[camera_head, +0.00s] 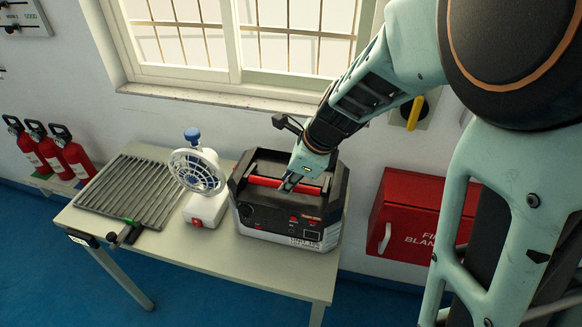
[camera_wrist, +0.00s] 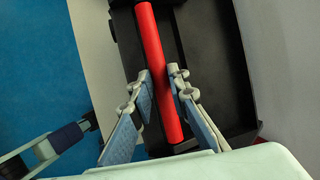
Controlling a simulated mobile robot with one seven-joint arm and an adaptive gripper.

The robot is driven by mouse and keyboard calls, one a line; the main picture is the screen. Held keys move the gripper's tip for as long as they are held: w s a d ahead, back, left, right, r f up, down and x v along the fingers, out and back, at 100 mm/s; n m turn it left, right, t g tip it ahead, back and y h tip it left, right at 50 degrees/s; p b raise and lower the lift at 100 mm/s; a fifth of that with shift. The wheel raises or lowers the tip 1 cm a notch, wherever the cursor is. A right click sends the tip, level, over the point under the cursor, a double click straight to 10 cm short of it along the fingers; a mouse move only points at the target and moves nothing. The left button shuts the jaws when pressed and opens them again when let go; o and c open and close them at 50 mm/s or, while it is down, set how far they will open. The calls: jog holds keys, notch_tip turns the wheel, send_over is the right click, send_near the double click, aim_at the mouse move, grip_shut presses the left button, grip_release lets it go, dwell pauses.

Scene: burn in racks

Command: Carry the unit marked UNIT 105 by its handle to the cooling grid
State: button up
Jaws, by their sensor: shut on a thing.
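The unit (camera_head: 262,217) is a black and light grey box with a red handle (camera_head: 262,182) across its top. It stands upright on the right part of the table; its front label appears to read UNIT 105, though small. My gripper (camera_head: 289,186) reaches down from above and is shut on the red handle. In the wrist view the handle (camera_wrist: 156,55) runs between the two fingers (camera_wrist: 161,95). The cooling grid (camera_head: 138,189) is a slatted metal rack lying at the left end of the table, with nothing on its slats.
A white fan (camera_head: 198,171) with a red switch stands between the unit and the grid. A green and black tool (camera_head: 125,232) lies at the grid's front edge. The table (camera_head: 205,248) has a bare front strip. Red extinguishers (camera_head: 75,155) and a red fire blanket box (camera_head: 415,215) flank it.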

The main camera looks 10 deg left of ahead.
jog(key=o, duration=0.3)
jog(key=shift+w, duration=0.1)
jog(key=shift+w+d+r+p, duration=0.1)
jog(key=shift+w+r+p, duration=0.2)
jog(key=shift+r+p, duration=0.55)
jog(key=o, duration=0.4)
jog(key=shift+w+d+r+p, duration=0.15)
jog(key=shift+w+r+p, duration=0.85)
jog(key=shift+r+p, duration=0.15)
jog(key=o, duration=0.4)
jog(key=shift+w+d+r+p, duration=0.1)
jog(key=shift+w+p, duration=0.15)
jog(key=shift+w, duration=0.15)
jog(key=shift+w+d+r+p, duration=0.1)
jog(key=shift+w+p, duration=0.15)
jog(key=shift+w, duration=0.1)
jog(key=o, duration=0.5)
jog(key=shift+w+d, duration=0.1)
jog(key=shift+w, duration=0.7)
jog(key=o, duration=0.7)
jog(key=shift+o, duration=0.4)
jog(key=shift+r+p, duration=0.15)
jog(key=shift+p, duration=0.2)
